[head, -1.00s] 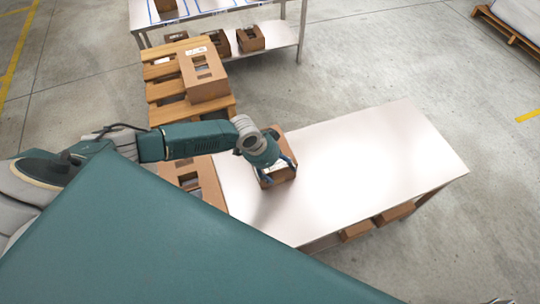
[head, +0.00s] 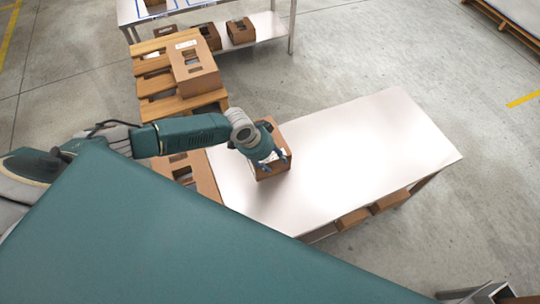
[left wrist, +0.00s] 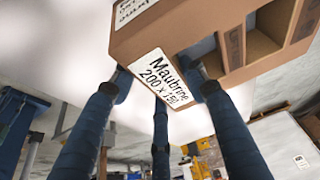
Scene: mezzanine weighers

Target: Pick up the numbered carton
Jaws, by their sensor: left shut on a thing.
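A brown carton (head: 284,133) stands at the left end of the pale table in the head view. My left gripper (head: 274,160) is over it from the left with its fingers on it. In the left wrist view the carton (left wrist: 180,28) fills the top, with a white label reading "Maubrine 200 x" and a last part I cannot read surely. The blue fingers of my left gripper (left wrist: 160,88) reach up to the carton's labelled wall, shut on it. Whether the carton is clear of the table I cannot tell. My right gripper is out of view.
The pale table (head: 370,145) is bare right of the carton. A wooden pallet (head: 160,105) with another carton (head: 192,66) stands behind left. More cartons sit on shelves under both tables. A teal panel of mine covers the lower left.

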